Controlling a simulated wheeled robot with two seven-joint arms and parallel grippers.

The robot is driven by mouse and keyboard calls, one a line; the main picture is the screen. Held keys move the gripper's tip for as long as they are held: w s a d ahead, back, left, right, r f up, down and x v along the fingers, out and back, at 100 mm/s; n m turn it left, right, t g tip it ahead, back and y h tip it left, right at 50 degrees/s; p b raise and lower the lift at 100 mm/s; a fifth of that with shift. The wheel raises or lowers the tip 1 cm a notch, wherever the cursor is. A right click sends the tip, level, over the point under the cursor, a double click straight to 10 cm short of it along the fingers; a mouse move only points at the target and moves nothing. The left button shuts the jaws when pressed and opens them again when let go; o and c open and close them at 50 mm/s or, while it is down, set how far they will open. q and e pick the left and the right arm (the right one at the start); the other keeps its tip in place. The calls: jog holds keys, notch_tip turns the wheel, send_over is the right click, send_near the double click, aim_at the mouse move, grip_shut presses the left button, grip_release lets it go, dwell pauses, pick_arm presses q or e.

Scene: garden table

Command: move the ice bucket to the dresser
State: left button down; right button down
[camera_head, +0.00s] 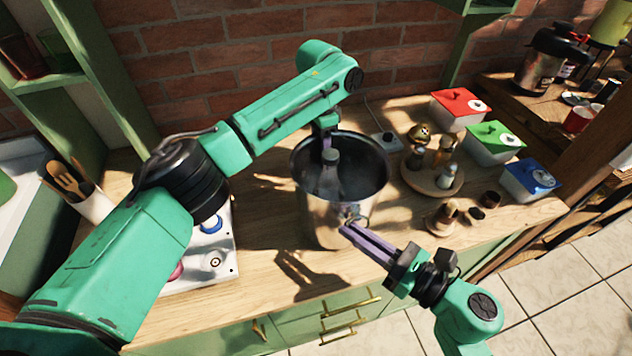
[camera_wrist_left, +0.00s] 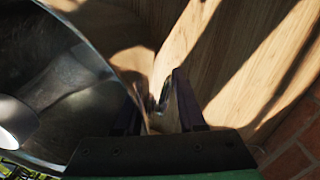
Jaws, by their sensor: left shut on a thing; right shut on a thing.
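The ice bucket (camera_head: 318,212) is a shiny metal pail, upright at the middle of the wooden counter. A grey bottle-like object (camera_head: 331,172) stands inside it. My left gripper (camera_head: 327,135) is shut on the bucket at its far rim. In the left wrist view the bucket (camera_wrist_left: 62,85) fills the left side, and the fingers (camera_wrist_left: 155,98) close around its edge near a metal ring. My right gripper (camera_head: 350,228) is shut on the bucket's near side, at a ring handle. Whether the base touches the counter I cannot tell.
A round wooden tray (camera_head: 419,183) with shakers stands close right of the bucket. Red (camera_head: 459,108), green (camera_head: 496,142) and blue-lidded (camera_head: 531,179) boxes line the right. A darker wooden surface (camera_head: 520,98) with a flask (camera_head: 544,62) stands far right. The counter's front edge is near.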

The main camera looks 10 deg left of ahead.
pick_arm(q)
jog(key=c, duration=0.8)
grip_release()
jog(key=shift+s+d+f, duration=0.1)
jog(key=shift+d+f, duration=0.1)
jog(key=shift+f, duration=0.2)
jog(key=shift+c, duration=0.2)
pick_arm(e)
jog(key=c, duration=1.3)
grip_release()
jog(key=shift+w+f, duration=0.1)
jog(key=shift+f, duration=0.35)
jog(key=shift+c, duration=0.2)
pick_arm(q)
jog(key=o, duration=0.3)
jog(key=shift+r, duration=0.1)
pick_arm(e)
jog(key=o, duration=0.4)
jog(key=shift+r, duration=0.15)
jog(key=shift+c, duration=0.2)
pick_arm(q)
jog(key=shift+o, duration=0.2)
jog(key=shift+a+r, duration=0.1)
jog(key=r, duration=0.7)
jog(key=shift+w+a+r, duration=0.15)
jog(key=shift+w+r, duration=0.1)
jog(key=shift+r, duration=0.1)
pick_arm(e)
jog(key=v, duration=1.2)
jog(key=shift+r, duration=0.1)
